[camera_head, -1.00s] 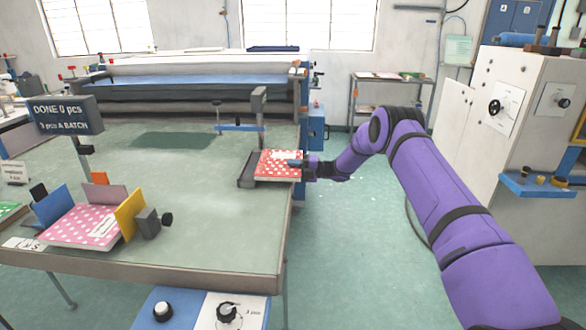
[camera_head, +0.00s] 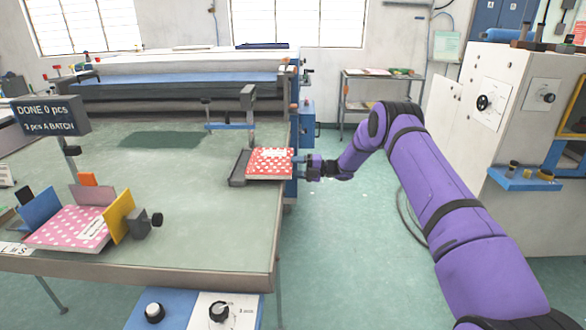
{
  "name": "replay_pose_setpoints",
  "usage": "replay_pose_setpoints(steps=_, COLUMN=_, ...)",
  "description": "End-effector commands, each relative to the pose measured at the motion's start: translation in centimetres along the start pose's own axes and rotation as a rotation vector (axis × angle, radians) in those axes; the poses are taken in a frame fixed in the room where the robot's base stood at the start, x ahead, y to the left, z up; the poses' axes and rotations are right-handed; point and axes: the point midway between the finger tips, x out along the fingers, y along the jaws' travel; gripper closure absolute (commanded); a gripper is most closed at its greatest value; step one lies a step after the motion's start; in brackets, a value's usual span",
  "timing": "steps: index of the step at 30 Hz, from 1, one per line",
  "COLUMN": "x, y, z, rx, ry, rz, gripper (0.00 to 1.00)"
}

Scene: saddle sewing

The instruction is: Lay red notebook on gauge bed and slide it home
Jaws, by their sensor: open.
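The red notebook (camera_head: 268,164) with white dots and a pale label lies flat at the right edge of the green table. Its left side is against or very close to the dark rail of the gauge bed (camera_head: 238,168); I cannot tell whether they touch. A post with a blue crossbar (camera_head: 230,126) stands just behind it. My gripper (camera_head: 300,168) is open, just right of the notebook and off the table edge. Its fingers point left at the notebook, seemingly with a small gap.
A pink dotted notebook (camera_head: 70,228) lies in a holder with coloured plates at the left front. A control box with knobs (camera_head: 195,310) is at the front. The table's middle (camera_head: 185,190) is clear.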

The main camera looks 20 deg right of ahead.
Motion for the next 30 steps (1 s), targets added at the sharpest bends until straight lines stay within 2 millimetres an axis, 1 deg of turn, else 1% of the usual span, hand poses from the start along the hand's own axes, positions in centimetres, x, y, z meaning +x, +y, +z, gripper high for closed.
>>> replay_pose_setpoints(steps=30, x=-4.1, y=0.3, z=0.3, rx=-0.004, ry=0.003, rz=0.005, gripper=0.47)
